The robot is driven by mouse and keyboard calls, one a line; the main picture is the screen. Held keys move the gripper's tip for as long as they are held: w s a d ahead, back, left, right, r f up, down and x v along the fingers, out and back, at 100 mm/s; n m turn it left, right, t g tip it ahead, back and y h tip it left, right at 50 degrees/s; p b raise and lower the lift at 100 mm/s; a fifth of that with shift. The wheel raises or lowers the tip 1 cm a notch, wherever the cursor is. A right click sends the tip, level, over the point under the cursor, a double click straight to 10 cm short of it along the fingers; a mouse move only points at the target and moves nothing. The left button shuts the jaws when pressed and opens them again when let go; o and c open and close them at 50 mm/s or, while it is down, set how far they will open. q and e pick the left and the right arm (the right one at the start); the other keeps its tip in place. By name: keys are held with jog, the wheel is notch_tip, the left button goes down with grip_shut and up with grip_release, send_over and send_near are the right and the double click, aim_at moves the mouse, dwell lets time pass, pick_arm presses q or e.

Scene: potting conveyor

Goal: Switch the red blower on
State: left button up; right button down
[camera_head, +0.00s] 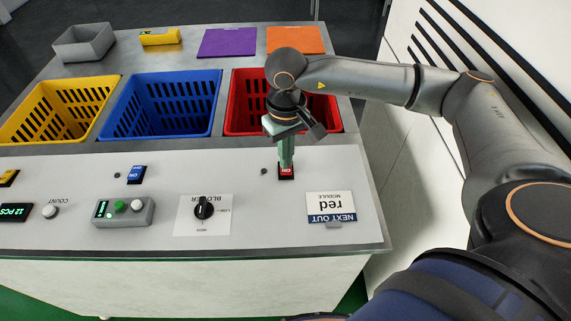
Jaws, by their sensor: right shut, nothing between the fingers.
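A small red rocker switch (286,174) with white lettering sits on the white panel in front of the red basket (337,118). My right gripper (286,165) points down with its greenish fingers shut and empty, its tips right at the back edge of the switch. The tips hide part of the switch; I cannot tell whether they press it or which way it is tipped. A black rotary knob (203,209) on a plate marked BLOWER sits to the left. My left gripper is not in view.
A blue switch (136,174), a grey button box (123,211) and a white card reading "NEXT OUT red" (330,206) are on the panel. Blue (163,125) and yellow (58,133) baskets stand left of the red one. A white wall is at the right.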

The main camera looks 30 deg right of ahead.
aim_at(286, 171)
jog(key=shift+f+b, duration=1.1)
jog(key=shift+f, duration=0.05)
dwell(0.8)
jog(key=shift+r, duration=0.15)
jog(key=shift+r+p, duration=0.5)
jog(key=shift+r, duration=0.05)
jog(key=shift+r+p, duration=1.5)
jog(key=shift+r, duration=1.4)
jog(key=shift+f, duration=0.1)
